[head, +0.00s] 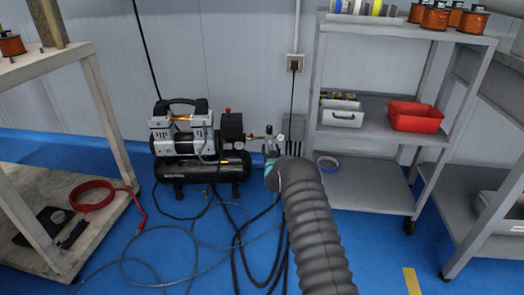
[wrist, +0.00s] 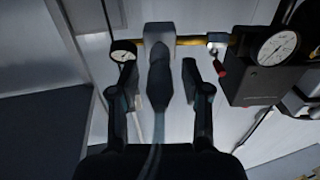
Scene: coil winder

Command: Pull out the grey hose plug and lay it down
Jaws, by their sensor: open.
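The grey hose plug (wrist: 160,82) points up into a pale block (wrist: 158,36) on a brass pipe in the wrist view. A thin hose runs down from its lower end toward my gripper's body. My gripper (wrist: 160,72) is open, with one finger on each side of the plug and a visible gap on both sides. In the head view my arm covers most of this spot. Only part of my gripper (head: 271,158) shows beside the compressor's fittings, and I cannot make out the plug there.
A small gauge (wrist: 123,52) sits close to the left finger, and a red-handled valve (wrist: 218,67) and larger gauge (wrist: 277,47) lie right. The compressor (head: 200,150) stands left of my arm. Loose hoses cover the blue floor. A grey shelf cart (head: 375,190) stands right.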

